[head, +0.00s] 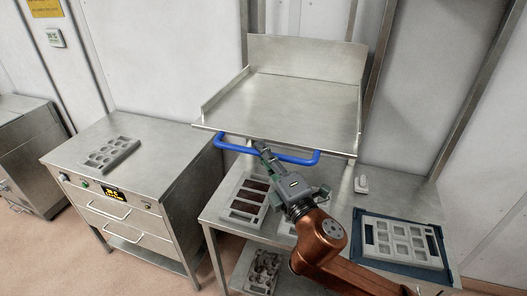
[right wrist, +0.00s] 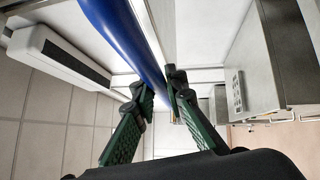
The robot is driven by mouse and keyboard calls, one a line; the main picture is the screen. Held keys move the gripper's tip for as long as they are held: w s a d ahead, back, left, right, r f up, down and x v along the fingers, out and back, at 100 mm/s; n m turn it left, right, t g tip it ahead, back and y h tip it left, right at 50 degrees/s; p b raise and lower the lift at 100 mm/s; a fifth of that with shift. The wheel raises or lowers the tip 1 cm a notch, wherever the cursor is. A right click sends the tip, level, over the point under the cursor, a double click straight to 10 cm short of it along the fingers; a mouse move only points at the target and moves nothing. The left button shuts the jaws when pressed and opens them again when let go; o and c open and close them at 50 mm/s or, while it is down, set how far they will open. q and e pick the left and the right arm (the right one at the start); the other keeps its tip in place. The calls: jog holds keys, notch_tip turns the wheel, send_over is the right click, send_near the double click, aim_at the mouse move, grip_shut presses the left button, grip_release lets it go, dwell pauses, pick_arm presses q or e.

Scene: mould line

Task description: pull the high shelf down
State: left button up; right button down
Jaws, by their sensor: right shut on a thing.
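The high shelf (head: 295,103) is a metal tray with raised back and side walls, standing above the work table in the head view. A blue bar handle (head: 298,160) runs along its front edge. My right gripper (head: 262,148) is shut on the handle, left of its middle. In the right wrist view the green-padded fingers of this gripper (right wrist: 160,92) lie on either side of the blue handle (right wrist: 122,38). My fingers and wrist hide part of the handle. My left gripper is not in view.
Below the shelf, the table (head: 412,197) carries a mould tray with dark fillings (head: 249,196), a blue-edged tray (head: 404,240) at right and a small white object (head: 361,184). A metal cabinet (head: 150,165) with a grey mould (head: 110,153) stands at left.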

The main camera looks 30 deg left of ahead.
jog(key=shift+a+f, duration=0.15)
jog(key=shift+f, duration=0.35)
jog(key=c, duration=2.4)
grip_release()
jog(key=o, duration=0.5)
jog(key=shift+r, duration=0.1)
jog(key=shift+c, duration=0.2)
jog(key=shift+r, duration=0.1)
jog(key=shift+d, duration=0.2)
jog(key=v, duration=1.2)
